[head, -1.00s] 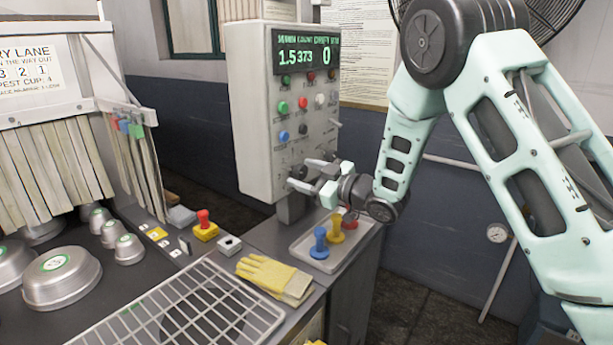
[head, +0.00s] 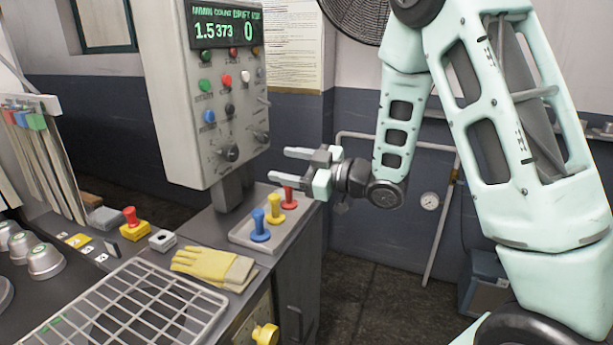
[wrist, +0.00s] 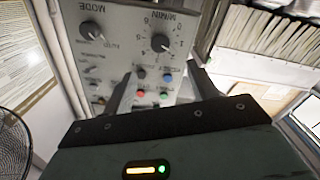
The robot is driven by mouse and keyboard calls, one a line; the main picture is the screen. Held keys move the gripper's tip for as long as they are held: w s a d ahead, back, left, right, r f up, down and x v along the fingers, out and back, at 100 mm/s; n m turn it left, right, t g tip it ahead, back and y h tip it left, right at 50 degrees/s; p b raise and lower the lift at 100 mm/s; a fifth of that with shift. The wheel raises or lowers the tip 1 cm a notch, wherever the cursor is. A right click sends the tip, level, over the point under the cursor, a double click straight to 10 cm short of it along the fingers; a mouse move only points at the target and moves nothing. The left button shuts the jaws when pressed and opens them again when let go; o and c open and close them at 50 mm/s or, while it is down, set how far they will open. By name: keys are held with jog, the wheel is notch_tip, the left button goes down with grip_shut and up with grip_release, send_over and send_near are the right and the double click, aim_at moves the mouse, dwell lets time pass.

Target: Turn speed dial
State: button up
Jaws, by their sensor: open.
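The speed dial (head: 228,153) is a dark knob low on the left of the grey control panel's front (head: 172,118). In the wrist view the panel appears upside down, and the speed dial (wrist: 160,42), marked M/MIN with a number scale, lies beyond and between my fingers. A second knob, the mode dial (wrist: 92,30), is to its left there; it also shows in the head view (head: 260,136). My gripper (head: 278,164) is open and empty, its fingers pointing left toward the panel with a gap to the dials. It also shows in the wrist view (wrist: 159,82).
Coloured push buttons (head: 226,79) sit above the dials, under a lit display (head: 226,28). Below my gripper a tray (head: 245,236) holds blue, yellow and red knobbed pieces. Yellow gloves (head: 213,267) and a wire rack (head: 125,310) lie in front. A fan (head: 358,20) is behind my arm.

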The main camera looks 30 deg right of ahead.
jog(key=shift+b+v, duration=0.35)
jog(key=shift+v, duration=1.75)
jog(key=s+a+f+m+g+h, duration=0.3)
jog(key=a+f+g+h, duration=0.25)
jog(key=a, duration=0.55)
jog(key=s+a+f+g+h, duration=0.1)
jog(key=s+a+g+h, duration=0.1)
jog(key=s, duration=1)
jog(key=s+a+f+m+g+h, duration=0.1)
jog(key=s+a+g, duration=0.3)
jog(key=s, duration=0.9)
jog(key=g+h, duration=0.1)
jog(key=g, duration=0.2)
jog(key=shift+s, duration=0.15)
jog(key=shift+h, duration=0.25)
